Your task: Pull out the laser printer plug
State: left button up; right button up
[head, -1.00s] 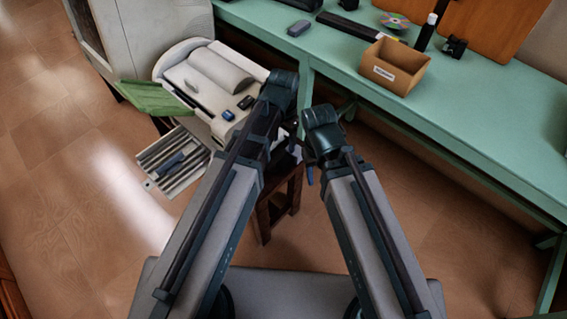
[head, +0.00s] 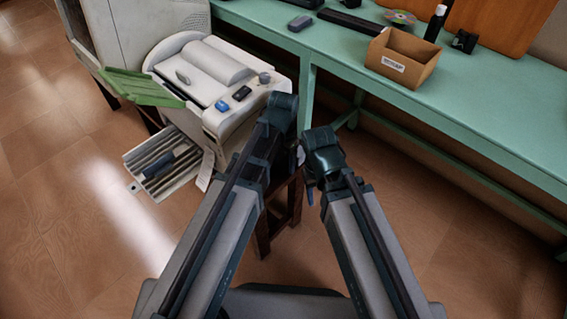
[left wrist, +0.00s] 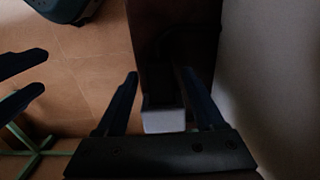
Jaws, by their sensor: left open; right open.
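A whitish printer-like machine (head: 165,48) stands at the left in the head view, with a green flap and a slotted tray low on its side. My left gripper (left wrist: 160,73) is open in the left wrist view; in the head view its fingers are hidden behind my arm. A small pale grey block (left wrist: 163,121) shows between the finger bases, below a dark brown upright; I cannot tell whether it is the plug. My right gripper (left wrist: 40,72) shows two spread blue fingers at the left edge of the wrist view. Nothing is seen held.
A green table (head: 465,127) runs along the right, carrying an open cardboard box (head: 400,70) and a disc (head: 400,17). A dark wooden stand (head: 262,225) is below my grippers. A pale surface (left wrist: 275,80) lies close right of my left gripper. Open floor lies left.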

pick_arm(q)
grip_shut()
dwell(1.4)
